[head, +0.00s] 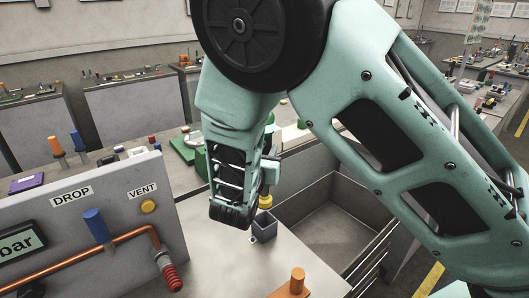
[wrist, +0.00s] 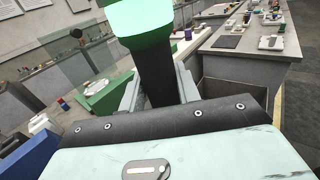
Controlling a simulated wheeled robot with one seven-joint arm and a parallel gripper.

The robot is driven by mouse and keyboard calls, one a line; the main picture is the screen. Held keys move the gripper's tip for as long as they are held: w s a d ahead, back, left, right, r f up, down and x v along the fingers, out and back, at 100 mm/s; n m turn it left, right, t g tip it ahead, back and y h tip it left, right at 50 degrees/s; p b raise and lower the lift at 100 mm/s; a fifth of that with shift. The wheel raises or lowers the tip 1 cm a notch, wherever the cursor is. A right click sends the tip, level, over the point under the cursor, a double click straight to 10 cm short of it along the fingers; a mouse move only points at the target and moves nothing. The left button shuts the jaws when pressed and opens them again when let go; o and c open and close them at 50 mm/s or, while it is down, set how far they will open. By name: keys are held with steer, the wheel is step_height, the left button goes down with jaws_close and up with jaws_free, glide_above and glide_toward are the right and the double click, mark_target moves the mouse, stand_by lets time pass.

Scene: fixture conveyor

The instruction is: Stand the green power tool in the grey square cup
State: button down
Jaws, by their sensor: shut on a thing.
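The green power tool (wrist: 140,25) is at the top of the wrist view, with a bright green head and a black shaft. My gripper (wrist: 158,88) is shut on the black shaft, one grey finger on each side. In the head view my gripper (head: 265,178) hangs over the bench, and my arm hides most of the held tool. The grey square cup (head: 264,231) stands on the bench just below and right of the gripper housing. A yellow rounded part (head: 265,201) shows right above the cup; I cannot tell whether it touches or enters it.
A grey panel (head: 110,215) with a blue knob (head: 97,225), copper pipe and red-ended valve stands at left. An orange peg block (head: 296,282) is at the front of the bench. An open grey bin (head: 330,215) lies right of the cup. The bench middle is clear.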

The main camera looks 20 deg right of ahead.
stand_by(0.4)
steer(key=b, duration=0.4)
glide_above(264, 196)
steer(key=shift+w+d+f, duration=0.1)
steer(key=shift+w+f, duration=0.1)
steer(key=shift+f, duration=1.05)
steer(key=shift+w+f, duration=0.15)
steer(key=shift+f, duration=1.05)
steer(key=shift+f+b, duration=2.25)
steer(key=shift+f, duration=1.2)
steer(key=c, duration=1.3)
jaws_free()
steer(key=o, duration=0.5)
steer(key=shift+o, duration=0.2)
steer(key=shift+f, duration=0.1)
steer(key=shift+s, duration=0.1)
